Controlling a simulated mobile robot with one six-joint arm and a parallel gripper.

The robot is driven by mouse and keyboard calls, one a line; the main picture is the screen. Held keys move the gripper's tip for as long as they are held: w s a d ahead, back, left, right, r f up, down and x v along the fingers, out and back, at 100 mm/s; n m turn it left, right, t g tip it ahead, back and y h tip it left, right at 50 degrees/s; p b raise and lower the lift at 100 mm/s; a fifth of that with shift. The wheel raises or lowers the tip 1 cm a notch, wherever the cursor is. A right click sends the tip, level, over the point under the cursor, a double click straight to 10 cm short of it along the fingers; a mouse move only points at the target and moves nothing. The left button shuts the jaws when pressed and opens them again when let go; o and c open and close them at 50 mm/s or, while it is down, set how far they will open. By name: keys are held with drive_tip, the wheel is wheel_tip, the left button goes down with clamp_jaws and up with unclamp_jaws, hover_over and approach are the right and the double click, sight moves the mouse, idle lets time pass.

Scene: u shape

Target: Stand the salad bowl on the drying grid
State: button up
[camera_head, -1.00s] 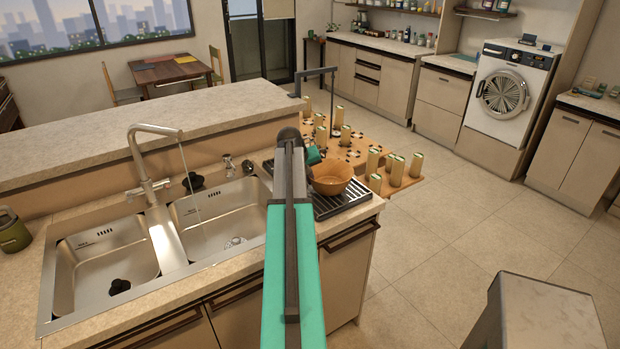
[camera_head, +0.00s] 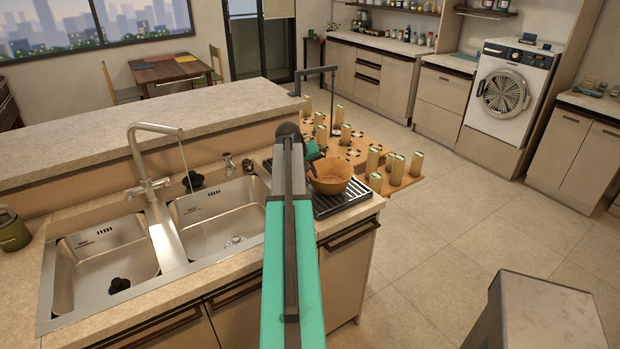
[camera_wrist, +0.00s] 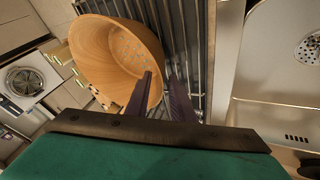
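The salad bowl (camera_head: 333,187), round and wooden, sits upright on the dark slatted drying grid (camera_head: 345,203) at the right of the sink. In the wrist view, the bowl (camera_wrist: 112,50) shows its inside, and the grid (camera_wrist: 200,50) runs beneath and beside it. My gripper (camera_wrist: 159,75) has its two dark fingers apart at the bowl's near rim. One finger overlaps the bowl's inside and the other lies outside the rim. In the head view my gripper (camera_head: 318,157) is at the bowl's upper left, its fingertips partly hidden by my arm.
A double sink (camera_head: 215,215) with a running tap (camera_head: 145,160) lies left of the grid. A raised ledge (camera_head: 150,120) runs behind. The floor at the right is open around a grey block (camera_head: 540,310).

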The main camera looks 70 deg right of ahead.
drive_tip(key=b+v, duration=0.2)
drive_tip(key=v, duration=0.8)
drive_tip(key=shift+a+r, duration=0.15)
drive_tip(key=shift+r, duration=0.15)
idle(0.6)
